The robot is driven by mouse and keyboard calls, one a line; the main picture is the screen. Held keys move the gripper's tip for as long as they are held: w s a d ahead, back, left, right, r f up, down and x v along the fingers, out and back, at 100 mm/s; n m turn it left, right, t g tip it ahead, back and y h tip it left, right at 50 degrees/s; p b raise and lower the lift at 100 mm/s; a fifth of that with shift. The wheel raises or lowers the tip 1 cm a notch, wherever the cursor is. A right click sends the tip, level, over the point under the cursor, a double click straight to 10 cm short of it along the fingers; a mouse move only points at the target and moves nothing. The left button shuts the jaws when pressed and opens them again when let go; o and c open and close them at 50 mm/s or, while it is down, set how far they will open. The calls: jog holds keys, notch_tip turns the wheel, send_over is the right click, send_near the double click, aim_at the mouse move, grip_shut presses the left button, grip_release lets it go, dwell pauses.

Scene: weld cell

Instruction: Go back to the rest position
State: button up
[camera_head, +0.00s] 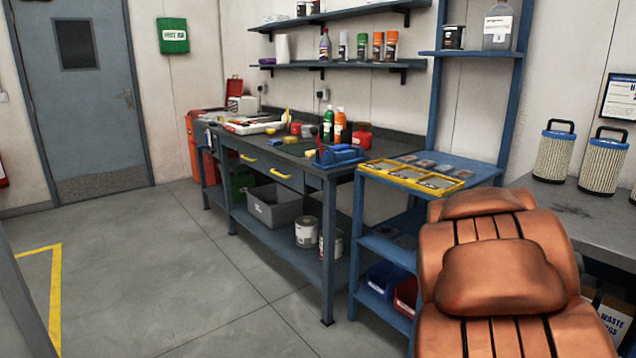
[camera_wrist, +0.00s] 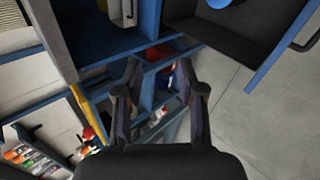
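My gripper (camera_wrist: 158,72) shows in the wrist view with its two dark fingers spread apart. Nothing is held between them; only a blue frame and shelf lie behind the gap. The gripper does not show in the head view. The task names no object.
A dark workbench (camera_head: 353,146) with bottles and tools stands along the back wall. A blue rack (camera_head: 484,171) carries a yellow tray (camera_head: 366,168). Two filter canisters (camera_head: 553,157) (camera_head: 601,165) stand on a grey counter at right. The floor (camera_head: 150,255) is clear at left.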

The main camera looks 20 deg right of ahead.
jog(key=s+a+r+m+g+y+p, duration=0.1)
jog(key=s+a+r+m+y+p, duration=0.15)
jog(key=a, duration=0.55)
jog(key=s+a+r+m+g+y+p, duration=0.1)
jog(key=s+a+r+p, duration=0.25)
jog(key=a, duration=0.55)
jog(key=s+a+r+m+g+y+p, duration=0.1)
jog(key=s+a+r+m+y+p, duration=0.2)
jog(key=a, duration=0.5)
jog(key=s+a+r+g+y+p, duration=0.1)
jog(key=s+a+r+p, duration=0.1)
jog(key=s+a, duration=0.4)
jog(key=s+a+r+g+p, duration=0.1)
jog(key=s+a+r+p, duration=0.1)
jog(key=s+a+p, duration=0.2)
jog(key=s+a, duration=0.3)
jog(key=shift+s+a+g+y, duration=0.15)
jog(key=shift+s+g+y, duration=0.1)
jog(key=shift+g+y, duration=0.15)
jog(key=shift+a+n, duration=0.1)
jog(key=shift+n, duration=0.15)
